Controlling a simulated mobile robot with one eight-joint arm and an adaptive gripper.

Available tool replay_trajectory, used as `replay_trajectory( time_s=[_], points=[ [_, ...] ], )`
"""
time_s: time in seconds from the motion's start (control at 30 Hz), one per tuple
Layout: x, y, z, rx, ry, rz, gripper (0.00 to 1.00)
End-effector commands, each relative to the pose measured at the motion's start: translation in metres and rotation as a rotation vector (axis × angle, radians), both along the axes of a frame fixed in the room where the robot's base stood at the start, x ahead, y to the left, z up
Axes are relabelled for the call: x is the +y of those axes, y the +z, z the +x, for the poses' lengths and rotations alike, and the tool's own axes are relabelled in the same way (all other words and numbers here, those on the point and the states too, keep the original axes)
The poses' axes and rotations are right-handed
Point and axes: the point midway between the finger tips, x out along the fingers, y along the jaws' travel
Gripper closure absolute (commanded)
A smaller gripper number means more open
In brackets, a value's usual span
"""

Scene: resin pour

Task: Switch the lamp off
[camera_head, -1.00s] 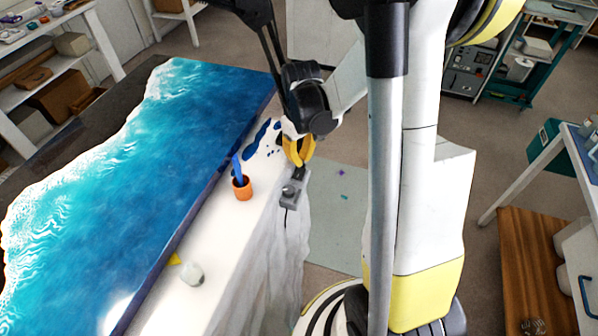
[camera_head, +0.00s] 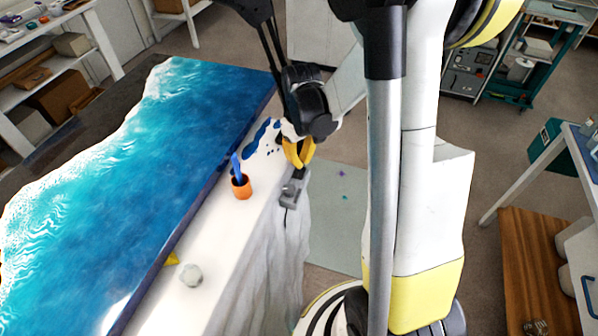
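A small grey box with a dark knob or lever on top, which looks like the lamp's switch (camera_head: 290,194), sits at the right edge of the white-covered table, with a dark cord hanging from it. My gripper (camera_head: 299,165), with yellow fingers, points down just above and behind this box. Its dark fingertips are close to the box top; I cannot tell whether they touch it. The fingers look bowed with their tips near each other, but whether they are fully shut is unclear. No lamp body can be made out; a bright glare shows on the blue resin panel.
An orange cup (camera_head: 241,187) with a blue tool stands left of the box. A pale lump (camera_head: 191,275) and a yellow piece (camera_head: 172,259) lie nearer. The blue resin panel (camera_head: 150,160) fills the left.

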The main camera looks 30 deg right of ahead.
Motion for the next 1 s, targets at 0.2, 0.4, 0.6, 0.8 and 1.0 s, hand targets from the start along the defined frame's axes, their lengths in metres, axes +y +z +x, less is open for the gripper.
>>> replay_trajectory(
  time_s=[0.2, 0.4, 0.6, 0.8, 1.0],
  points=[
    [0.0, -0.004, 0.0, 0.0, 0.0, 0.0, 1.0],
    [0.0, -0.007, 0.0, 0.0, 0.0, 0.0, 1.0],
    [0.0, -0.01, 0.0, 0.0, 0.0, 0.0, 1.0],
    [0.0, -0.013, 0.0, 0.0, 0.0, 0.0, 1.0],
    [0.0, -0.016, 0.0, 0.0, 0.0, 0.0, 1.0]
  ],
)
